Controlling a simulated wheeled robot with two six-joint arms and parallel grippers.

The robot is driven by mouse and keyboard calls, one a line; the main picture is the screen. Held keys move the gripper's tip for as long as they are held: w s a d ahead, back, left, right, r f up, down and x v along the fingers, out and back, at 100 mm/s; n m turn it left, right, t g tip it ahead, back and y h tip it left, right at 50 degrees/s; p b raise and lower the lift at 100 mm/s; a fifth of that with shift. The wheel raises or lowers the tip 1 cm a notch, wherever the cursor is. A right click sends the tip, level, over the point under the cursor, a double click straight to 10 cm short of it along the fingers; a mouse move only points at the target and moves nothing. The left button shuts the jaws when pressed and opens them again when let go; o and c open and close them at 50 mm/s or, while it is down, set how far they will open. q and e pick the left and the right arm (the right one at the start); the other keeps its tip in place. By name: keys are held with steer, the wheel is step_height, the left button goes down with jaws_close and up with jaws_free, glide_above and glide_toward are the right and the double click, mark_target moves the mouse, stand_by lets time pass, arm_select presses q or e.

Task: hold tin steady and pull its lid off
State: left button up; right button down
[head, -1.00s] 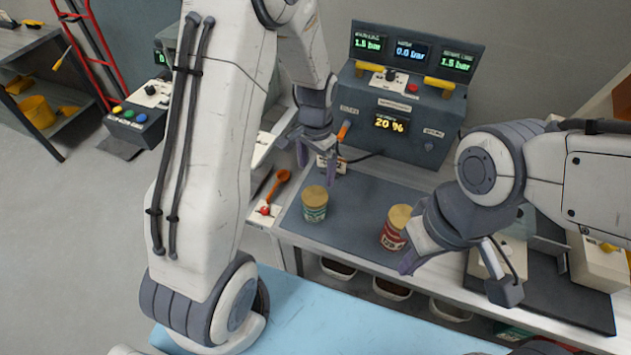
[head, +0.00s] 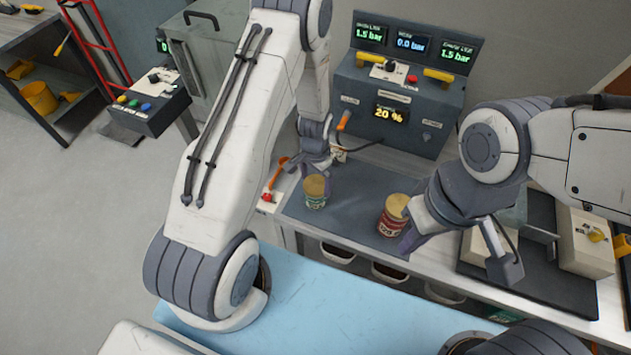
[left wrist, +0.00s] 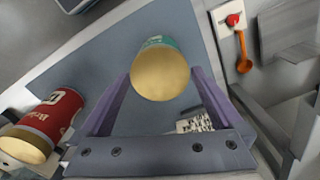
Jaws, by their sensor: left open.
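A green tin (head: 315,197) with a tan lid (head: 316,183) stands upright on the dark mat (head: 350,205). My left gripper (head: 319,172) is open over it. In the left wrist view the tin's lid (left wrist: 160,75) shows between the two spread fingers of my left gripper (left wrist: 158,95), with gaps beside it. A red tin (head: 391,218) with a tan lid (head: 397,203) stands to the right on the mat; it also shows in the left wrist view (left wrist: 58,112). My right gripper (head: 412,228) is close beside the red tin; its finger opening is hidden, and contact is unclear.
A control box (head: 400,105) with lit displays stands behind the mat. An orange spoon (head: 277,175) lies to the left of the mat. Bins (head: 388,272) sit under the bench edge, and a light blue surface (head: 350,310) is in front.

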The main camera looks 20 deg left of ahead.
arm_select(q)
steer(key=shift+f, duration=0.15)
steer(key=c, duration=0.9)
steer(key=shift+c, duration=0.2)
